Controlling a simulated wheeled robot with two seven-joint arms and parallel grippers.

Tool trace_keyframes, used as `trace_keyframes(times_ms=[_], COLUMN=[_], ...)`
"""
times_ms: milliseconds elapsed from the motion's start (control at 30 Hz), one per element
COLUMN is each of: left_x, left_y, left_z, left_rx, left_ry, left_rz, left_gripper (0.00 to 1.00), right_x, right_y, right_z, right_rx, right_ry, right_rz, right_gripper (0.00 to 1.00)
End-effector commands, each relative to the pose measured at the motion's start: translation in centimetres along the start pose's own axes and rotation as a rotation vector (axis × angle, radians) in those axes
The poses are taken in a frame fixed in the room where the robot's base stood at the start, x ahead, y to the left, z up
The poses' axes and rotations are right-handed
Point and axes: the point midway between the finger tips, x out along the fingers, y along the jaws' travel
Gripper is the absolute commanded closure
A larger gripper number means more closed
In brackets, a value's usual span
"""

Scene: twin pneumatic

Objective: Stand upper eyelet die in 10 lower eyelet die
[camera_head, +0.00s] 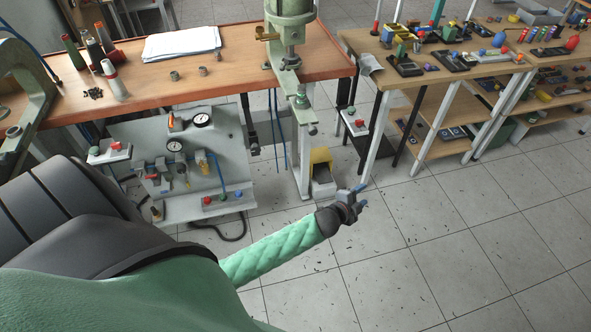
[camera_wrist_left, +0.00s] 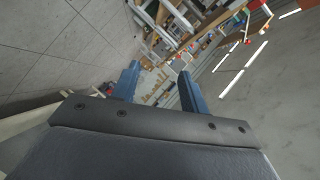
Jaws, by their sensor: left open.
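Two small grey metal cylinders, which look like the eyelet dies, stand on the wooden bench (camera_head: 140,95): one (camera_head: 174,75) left of the other (camera_head: 203,71). They are apart, and I cannot tell which is upper or lower. My left gripper (camera_head: 361,195) is over the tiled floor, right of and below the bench, far from both. In the left wrist view its two blue fingers (camera_wrist_left: 157,75) are spread with nothing between them. My right gripper is not in view.
A green press (camera_head: 290,30) stands at the bench's right end. A pneumatic panel (camera_head: 180,150) with gauges is below. Cluttered tables (camera_head: 440,80) stand at the right. The floor (camera_head: 450,240) is open.

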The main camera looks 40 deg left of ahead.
Motion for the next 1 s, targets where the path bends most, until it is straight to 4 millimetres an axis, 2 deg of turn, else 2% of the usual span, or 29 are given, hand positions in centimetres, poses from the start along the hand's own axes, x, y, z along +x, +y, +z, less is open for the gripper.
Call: trace_keyframes(times_ms=[33,167,200,267,300,400,500,600,700,800,1000], left_x=[-1.5,-5.9,-7.5,-10.2,-12.2,-17.3,-21.9,-25.4,-27.5,-28.2,-28.3], left_y=[3.8,12.6,15.2,19.1,21.6,27.4,31.8,34.7,36.3,36.9,36.9], left_z=[1.9,6.2,7.2,8.5,9.2,10.3,10.8,10.7,10.6,10.5,10.5], left_rx=[-0.105,-0.359,-0.430,-0.533,-0.600,-0.748,-0.864,-0.944,-0.987,-1.004,-1.004], left_ry=[-0.086,-0.309,-0.378,-0.480,-0.549,-0.713,-0.852,-0.954,-1.014,-1.037,-1.038], left_rz=[0.067,0.223,0.269,0.335,0.379,0.480,0.561,0.619,0.652,0.665,0.665], left_gripper=[0.56,0.56,0.56,0.56,0.56,0.56,0.56,0.56,0.56,0.56,0.56], right_x=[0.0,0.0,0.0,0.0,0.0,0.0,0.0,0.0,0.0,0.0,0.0], right_y=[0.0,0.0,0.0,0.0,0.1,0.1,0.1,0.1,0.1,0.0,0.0], right_z=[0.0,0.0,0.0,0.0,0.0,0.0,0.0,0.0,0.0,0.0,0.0], right_rx=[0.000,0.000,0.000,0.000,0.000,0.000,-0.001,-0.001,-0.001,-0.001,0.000], right_ry=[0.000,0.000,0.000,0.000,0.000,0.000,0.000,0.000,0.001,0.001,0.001], right_rz=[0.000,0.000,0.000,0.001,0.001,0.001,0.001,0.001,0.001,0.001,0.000], right_gripper=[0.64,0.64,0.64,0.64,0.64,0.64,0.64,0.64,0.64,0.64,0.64])
